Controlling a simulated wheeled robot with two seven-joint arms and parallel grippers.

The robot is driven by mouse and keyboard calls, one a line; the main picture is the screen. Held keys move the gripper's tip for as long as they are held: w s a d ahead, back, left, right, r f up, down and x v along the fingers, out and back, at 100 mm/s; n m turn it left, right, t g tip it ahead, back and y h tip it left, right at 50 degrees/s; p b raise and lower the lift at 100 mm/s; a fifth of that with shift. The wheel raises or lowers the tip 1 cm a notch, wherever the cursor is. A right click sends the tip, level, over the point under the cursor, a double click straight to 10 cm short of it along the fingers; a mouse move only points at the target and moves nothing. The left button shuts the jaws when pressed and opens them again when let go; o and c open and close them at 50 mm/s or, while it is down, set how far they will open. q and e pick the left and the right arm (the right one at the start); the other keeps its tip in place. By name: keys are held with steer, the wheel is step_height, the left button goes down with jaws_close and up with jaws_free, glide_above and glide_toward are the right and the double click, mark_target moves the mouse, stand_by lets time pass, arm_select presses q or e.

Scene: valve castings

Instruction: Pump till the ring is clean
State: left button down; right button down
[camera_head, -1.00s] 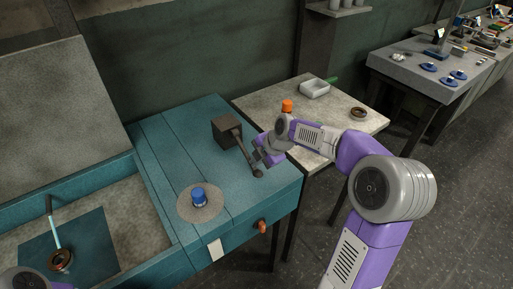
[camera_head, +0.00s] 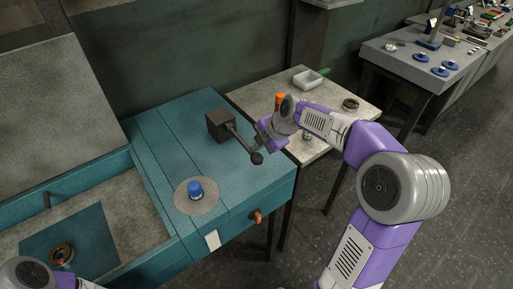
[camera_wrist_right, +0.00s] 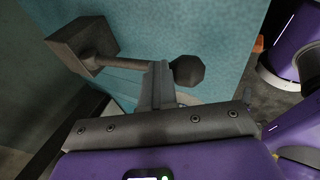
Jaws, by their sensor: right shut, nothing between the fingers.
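The ring (camera_head: 61,255), brownish, lies on a dark teal patch in the basin at lower left. A dark spout (camera_head: 47,201) stands above it at the basin's back, with no stream showing. The pump is a dark block (camera_head: 220,125) on the teal bench, with a lever (camera_head: 242,137) ending in a round knob (camera_head: 256,158). My right gripper (camera_head: 259,144) is shut and empty at the lever, near the knob. In the right wrist view its closed fingers (camera_wrist_right: 160,84) cross the lever beside the knob (camera_wrist_right: 187,71); contact is unclear. My left gripper is out of view.
A pale side table (camera_head: 262,101) holds a white tray (camera_head: 308,79) and another brown ring (camera_head: 350,104). A further bench stands at upper right.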

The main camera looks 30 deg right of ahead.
steer(key=s+p+v, duration=0.1)
steer(key=v, duration=0.7)
steer(key=shift+d+f, duration=0.25)
steer(key=shift+f, duration=0.05)
steer(key=shift+w, duration=0.1)
